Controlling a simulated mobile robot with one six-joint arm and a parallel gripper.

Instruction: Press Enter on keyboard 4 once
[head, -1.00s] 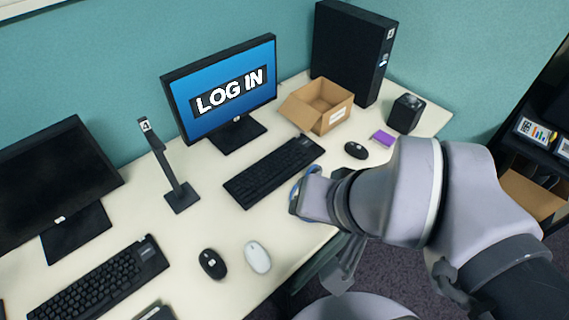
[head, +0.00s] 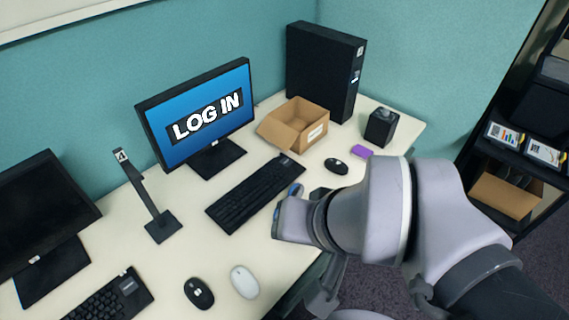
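A black keyboard (head: 255,192) lies on the cream desk in front of a monitor (head: 200,116) that reads "LOG IN". A stand with a label 4 (head: 143,196) stands to the left of this keyboard. My gripper (head: 305,191) is at the desk's front edge, close to the keyboard's right front side. My own arm covers most of it, so its fingers and any contact with the keyboard cannot be made out. The keyboard's number, its single keys and its Enter key are too small to tell.
A cardboard box (head: 294,125), a black computer tower (head: 325,72), a black mouse (head: 336,166), a purple block (head: 362,152) and a dark speaker-like box (head: 381,127) stand behind my gripper. Another black mouse (head: 199,293), a white mouse (head: 244,282) and a second keyboard (head: 113,300) are at front left.

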